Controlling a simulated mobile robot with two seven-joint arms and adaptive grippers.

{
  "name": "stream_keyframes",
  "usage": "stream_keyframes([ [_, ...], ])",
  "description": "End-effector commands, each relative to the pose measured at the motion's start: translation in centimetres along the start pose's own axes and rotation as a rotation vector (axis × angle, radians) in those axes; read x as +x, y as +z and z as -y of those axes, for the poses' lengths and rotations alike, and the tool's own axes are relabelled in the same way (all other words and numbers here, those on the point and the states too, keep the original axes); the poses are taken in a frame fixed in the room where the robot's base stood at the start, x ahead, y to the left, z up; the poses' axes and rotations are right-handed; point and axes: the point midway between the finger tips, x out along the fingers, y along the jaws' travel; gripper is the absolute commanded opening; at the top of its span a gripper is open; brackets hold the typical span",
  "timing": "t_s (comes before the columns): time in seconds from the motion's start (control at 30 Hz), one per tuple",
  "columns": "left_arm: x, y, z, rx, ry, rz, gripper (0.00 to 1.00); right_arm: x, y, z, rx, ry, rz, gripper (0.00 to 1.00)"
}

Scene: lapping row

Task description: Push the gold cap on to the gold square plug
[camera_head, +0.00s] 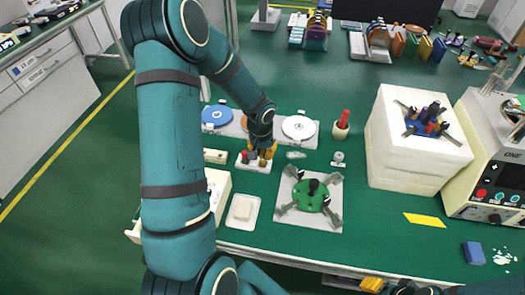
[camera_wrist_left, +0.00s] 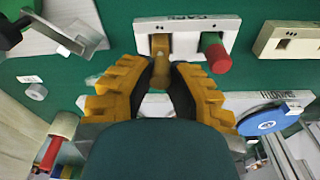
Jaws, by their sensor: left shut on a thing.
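My left gripper (camera_head: 262,150) reaches down over a small white rack (camera_head: 243,165). I cannot pick out the gold square plug. My right gripper (camera_head: 384,287) shows only partly at the bottom edge of the head view; its fingers cannot be judged.
A cream block with a slot (camera_head: 215,156) lies left of the rack. Behind are blue and white discs (camera_head: 298,127) on a strip.

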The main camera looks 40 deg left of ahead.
Motion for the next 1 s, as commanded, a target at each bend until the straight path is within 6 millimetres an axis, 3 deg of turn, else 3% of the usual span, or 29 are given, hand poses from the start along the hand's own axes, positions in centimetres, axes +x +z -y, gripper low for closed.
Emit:
stream_keyframes([
  [0.83, 2.0, 0.2, 0.0, 0.001, 0.000, 0.000, 0.04, 1.7, 0.1, -0.7, 0.000, 0.000, 0.000, 0.47],
  [0.87, 1.9, 0.2, 0.0, 0.001, 0.000, 0.000, 0.29, 1.6, 0.1, -0.6, 0.000, 0.000, 0.000, 0.47],
  [0.9, 1.9, 0.2, 0.0, 0.000, 0.000, 0.000, 0.43, 1.6, 0.1, -0.6, 0.000, 0.000, 0.000, 0.47],
  [0.93, 1.9, 0.2, 0.0, 0.000, 0.000, 0.000, 0.49, 1.6, 0.1, -0.6, 0.000, 0.000, 0.000, 0.47],
  [1.0, 1.9, 0.2, 0.0, 0.000, 0.000, 0.000, 0.49, 1.6, 0.1, -0.6, 0.000, 0.000, 0.000, 0.47],
])
